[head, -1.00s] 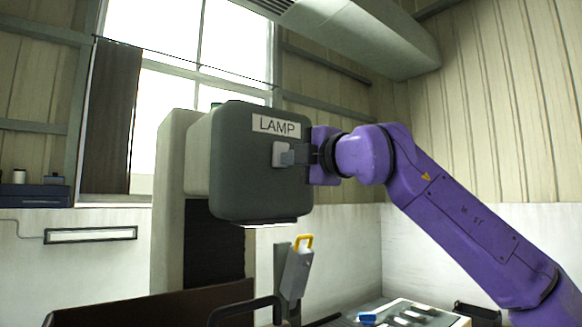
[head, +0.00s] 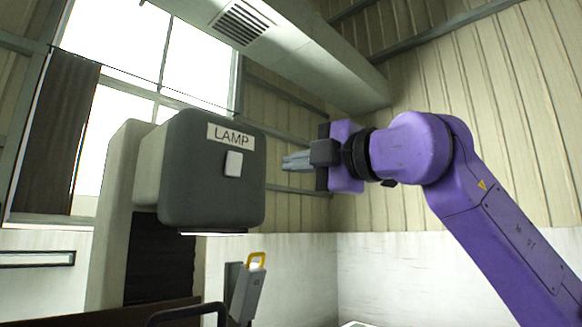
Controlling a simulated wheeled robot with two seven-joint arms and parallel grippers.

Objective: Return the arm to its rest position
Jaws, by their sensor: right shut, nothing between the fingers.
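My purple right arm (head: 500,225) comes in from the lower right. Its gripper (head: 290,161) points left, shut and empty, in front of the tan wall. A gap separates the fingertips from the dark grey lamp housing (head: 205,195). The housing has a LAMP label (head: 231,137) and a pale rocker switch (head: 233,163) on its face. My left gripper is not in view.
A grey box with a yellow handle (head: 248,284) stands below the lamp housing. A dark curved bar (head: 188,311) is at the bottom edge. A ventilation duct (head: 290,50) runs overhead.

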